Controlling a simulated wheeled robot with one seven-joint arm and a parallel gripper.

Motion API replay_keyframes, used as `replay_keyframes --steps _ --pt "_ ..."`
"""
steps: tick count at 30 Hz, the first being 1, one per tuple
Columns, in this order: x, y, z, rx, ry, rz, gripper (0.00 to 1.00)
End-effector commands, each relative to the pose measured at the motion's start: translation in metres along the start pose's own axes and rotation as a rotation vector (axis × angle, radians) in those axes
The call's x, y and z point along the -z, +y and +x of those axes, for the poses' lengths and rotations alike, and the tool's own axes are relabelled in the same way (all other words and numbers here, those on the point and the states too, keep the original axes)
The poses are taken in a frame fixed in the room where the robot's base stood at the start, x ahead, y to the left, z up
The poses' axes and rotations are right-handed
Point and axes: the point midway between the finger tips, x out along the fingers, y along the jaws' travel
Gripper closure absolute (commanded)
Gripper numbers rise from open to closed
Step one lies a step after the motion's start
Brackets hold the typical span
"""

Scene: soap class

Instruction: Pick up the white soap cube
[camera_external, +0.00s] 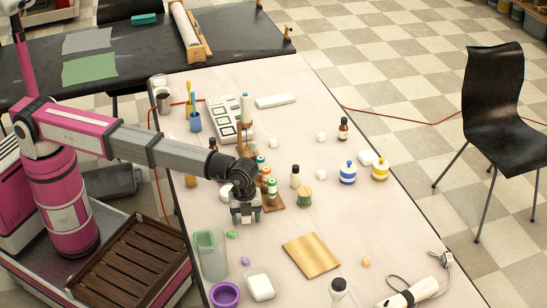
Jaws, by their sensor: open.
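Several small white blocks lie on the pale table (390,235). One white cube (321,137) is near the small brown bottle, another (320,173) is nearer the striped jars, and a third (273,142) is by the white tray. I cannot tell which is the soap cube meant. My gripper (244,217) points down over the left part of the table, apart from these cubes. It is open, and nothing shows between its fingers. The arm hides some of the table behind it.
Small bottles on a wooden stand (274,203) are close right of my gripper. A clear green-tinted container (211,254), purple bowl (225,294) and white tub (261,285) stand in front. A wooden board (311,256) lies flat.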

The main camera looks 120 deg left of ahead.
Motion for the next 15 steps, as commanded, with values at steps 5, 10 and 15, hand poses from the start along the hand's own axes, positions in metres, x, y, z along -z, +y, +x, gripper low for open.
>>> replay_keyframes --steps 5,10,15 --pt "0.0000 -0.0001 0.0000 0.000 0.000 0.000 0.38" --pt "0.0000 0.0000 -0.0001 0.000 0.000 0.000 0.91" --pt "0.0000 -0.0001 -0.0002 0.000 0.000 0.000 0.91"
